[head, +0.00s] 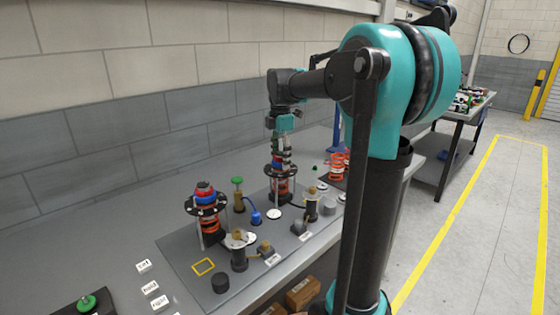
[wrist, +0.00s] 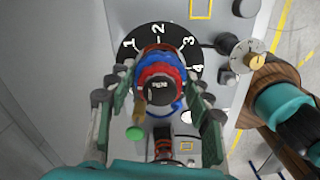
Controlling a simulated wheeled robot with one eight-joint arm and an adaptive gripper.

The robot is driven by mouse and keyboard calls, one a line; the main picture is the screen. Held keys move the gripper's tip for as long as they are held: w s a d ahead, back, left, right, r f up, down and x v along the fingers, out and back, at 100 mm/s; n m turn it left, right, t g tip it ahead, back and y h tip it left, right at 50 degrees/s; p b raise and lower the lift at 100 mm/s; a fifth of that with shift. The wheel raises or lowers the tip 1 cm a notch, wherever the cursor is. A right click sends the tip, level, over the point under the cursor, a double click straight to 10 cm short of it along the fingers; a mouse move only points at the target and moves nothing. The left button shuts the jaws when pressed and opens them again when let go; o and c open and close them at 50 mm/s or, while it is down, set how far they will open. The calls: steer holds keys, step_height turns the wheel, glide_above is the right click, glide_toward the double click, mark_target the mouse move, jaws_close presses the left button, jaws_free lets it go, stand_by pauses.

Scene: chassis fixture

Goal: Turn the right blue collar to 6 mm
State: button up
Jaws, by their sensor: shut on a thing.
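The right stand shows in the head view with a black ring plate (head: 281,171) and an orange spring below it. My gripper (head: 280,157) points down over its top. In the wrist view the blue collar (wrist: 176,62) sits with a red ring (wrist: 150,73) and a black lettered cap (wrist: 159,90) above the black dial (wrist: 129,46), which carries white numbers 1 to 4. My gripper's fingers (wrist: 159,80) stand on both sides of this stack, shut on the blue collar. The exact contact is partly hidden, and no pointer reading is clear.
A similar left stand with a blue collar (head: 205,190) rises from the grey plate (head: 180,270). A green-topped brass post (head: 238,195), a blue part (head: 256,218) and black posts (head: 239,258) stand between and in front. White labels (head: 143,266) lie at the front left.

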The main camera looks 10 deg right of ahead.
steer(key=m, duration=1.1)
steer(key=shift+f, duration=0.1)
steer(key=shift+m, duration=2.2)
steer(key=o, duration=1.1)
steer(key=shift+r, duration=3.55)
